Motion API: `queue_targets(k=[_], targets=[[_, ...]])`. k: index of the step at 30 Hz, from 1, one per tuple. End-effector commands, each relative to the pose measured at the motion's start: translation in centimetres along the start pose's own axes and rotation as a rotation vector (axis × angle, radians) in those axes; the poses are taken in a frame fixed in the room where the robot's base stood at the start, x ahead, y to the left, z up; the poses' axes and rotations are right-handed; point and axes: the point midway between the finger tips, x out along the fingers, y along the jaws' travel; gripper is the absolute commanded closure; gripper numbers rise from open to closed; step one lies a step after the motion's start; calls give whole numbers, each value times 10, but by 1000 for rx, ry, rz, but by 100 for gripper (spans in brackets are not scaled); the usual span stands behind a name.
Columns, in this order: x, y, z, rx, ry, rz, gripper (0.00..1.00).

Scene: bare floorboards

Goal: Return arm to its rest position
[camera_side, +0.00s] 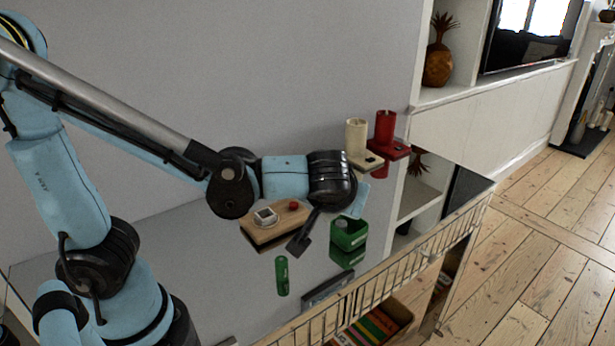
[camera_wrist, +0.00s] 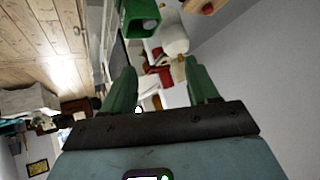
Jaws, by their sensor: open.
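In the side view, my arm reaches right, over a glossy table (camera_side: 210,290). Its black wrist is above and beside a wooden board (camera_side: 262,235). The fingertips are hard to make out there. In the wrist view, the two green fingers of my gripper (camera_wrist: 162,80) stand wide apart with nothing held between them. The board carries a small white-rimmed square container (camera_side: 265,216) and a small red round thing (camera_side: 293,205). A green open box (camera_side: 348,233) stands right of the board; it also shows in the wrist view (camera_wrist: 140,18).
A green cylinder (camera_side: 282,275) stands near the table's front. A cream cup on a base (camera_side: 356,135) and a red cup on a base (camera_side: 385,127) stand at the back right. A wire rail (camera_side: 385,280) lines the front edge. A grey wall is behind.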

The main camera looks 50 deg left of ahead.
Motion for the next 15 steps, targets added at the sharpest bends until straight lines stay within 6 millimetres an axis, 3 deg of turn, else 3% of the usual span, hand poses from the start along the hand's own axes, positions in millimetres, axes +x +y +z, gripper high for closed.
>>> queue_targets(k=[1,6,15], targets=[[5,-15,3,42,-57,27,41],[9,-43,18,190,-182,189,41],[1,-66,29,316,-159,454,41]])
